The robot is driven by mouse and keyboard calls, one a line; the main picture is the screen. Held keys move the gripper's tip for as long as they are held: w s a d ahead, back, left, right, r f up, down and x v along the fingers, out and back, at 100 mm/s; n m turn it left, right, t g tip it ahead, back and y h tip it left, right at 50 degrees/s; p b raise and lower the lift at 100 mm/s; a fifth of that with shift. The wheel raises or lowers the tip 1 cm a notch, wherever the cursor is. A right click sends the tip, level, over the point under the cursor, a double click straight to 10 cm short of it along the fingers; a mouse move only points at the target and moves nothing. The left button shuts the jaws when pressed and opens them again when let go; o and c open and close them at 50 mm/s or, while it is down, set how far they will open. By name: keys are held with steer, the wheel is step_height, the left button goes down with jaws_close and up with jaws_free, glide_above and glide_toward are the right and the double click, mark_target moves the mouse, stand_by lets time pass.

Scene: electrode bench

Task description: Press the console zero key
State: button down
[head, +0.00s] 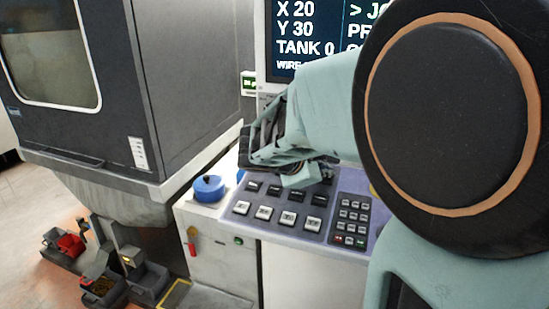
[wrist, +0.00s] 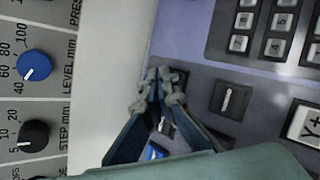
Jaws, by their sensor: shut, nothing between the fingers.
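The console (head: 262,228) has a sloped panel with rows of dark and white keys and a small keypad (head: 353,220) at its right. My gripper (wrist: 160,82) is shut and empty, with its fingertips over a dark key (wrist: 180,76) in the wrist view. The fingers partly cover that key, and I cannot tell whether they touch it. A dark key with a white bar (wrist: 230,98) lies just right of them, and a white Y+ key (wrist: 311,124) lies further right. I cannot read which key is zero. In the head view my gripper is above the panel's back part.
The screen (head: 305,40) behind reads X 20, Y 30, TANK 0, partly hidden by my arm. Blue (wrist: 34,66) and black (wrist: 33,134) dials stand left of the keys. A large machine cabinet (head: 205,80) is left, with bins (head: 65,246) on the floor.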

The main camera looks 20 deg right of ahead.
steer(key=shift+f, duration=0.25)
stand_by(0.5)
steer(key=shift+s+a+r+p, duration=0.1)
steer(key=shift+r+p, duration=0.2)
steer(key=shift+r, duration=0.5)
steer(key=r+p, duration=0.2)
steer(key=r, duration=0.1)
steer(key=s+r+p, duration=0.1)
steer(key=r, duration=0.1)
steer(key=shift+a+p, duration=0.3)
steer(key=shift+p, duration=0.05)
steer(key=shift+w, duration=0.1)
